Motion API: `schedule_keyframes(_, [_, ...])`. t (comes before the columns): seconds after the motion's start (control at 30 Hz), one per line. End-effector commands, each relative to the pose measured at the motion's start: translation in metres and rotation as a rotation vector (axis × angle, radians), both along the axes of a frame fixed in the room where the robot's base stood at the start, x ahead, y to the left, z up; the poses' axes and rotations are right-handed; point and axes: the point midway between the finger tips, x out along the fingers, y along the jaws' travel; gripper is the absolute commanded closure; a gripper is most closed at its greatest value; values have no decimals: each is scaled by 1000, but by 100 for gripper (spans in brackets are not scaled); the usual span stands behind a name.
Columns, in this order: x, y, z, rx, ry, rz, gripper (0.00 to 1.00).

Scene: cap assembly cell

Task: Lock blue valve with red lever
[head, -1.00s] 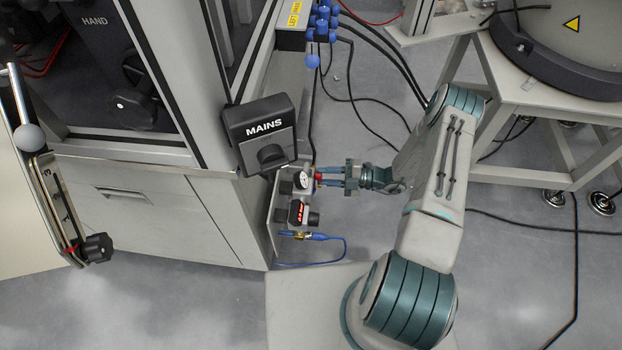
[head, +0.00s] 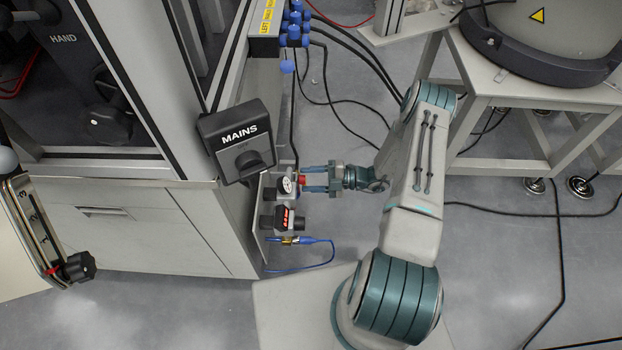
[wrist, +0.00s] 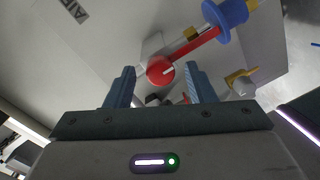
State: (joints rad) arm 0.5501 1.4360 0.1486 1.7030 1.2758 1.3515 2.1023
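A red lever (wrist: 195,47) with a round red end (wrist: 159,71) shows in the wrist view, reaching to a blue cylindrical part (wrist: 226,19), apparently the blue valve. My gripper (head: 304,180) is in front of the small valve unit in the head view. In the wrist view, its two blue fingers stand apart, on either side of the round red end. A gap shows by each fingertip, so it looks open. In the head view, red (head: 302,182) shows at the fingertips; the lever's length and the blue part cannot be made out there.
A black MAINS switch box (head: 239,143) sits above and left of the valve unit on the cabinet corner. A round gauge (head: 286,185), a red display (head: 287,220) and a brass fitting with blue hose (head: 318,241) are close by.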

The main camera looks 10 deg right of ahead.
Motion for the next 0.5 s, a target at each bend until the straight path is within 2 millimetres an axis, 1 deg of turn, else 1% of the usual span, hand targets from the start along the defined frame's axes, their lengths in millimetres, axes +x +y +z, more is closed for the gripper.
schedule_keyframes(0.07, [0, -1, 0, 0, 0, 0, 51])
schedule_keyframes(0.17, [-2, -10, 1, 0, 0, -1, 51])
schedule_keyframes(0.27, [-6, -26, 3, -1, 1, -5, 51])
schedule_keyframes(0.5, [-20, -81, 8, -1, 0, -5, 51])
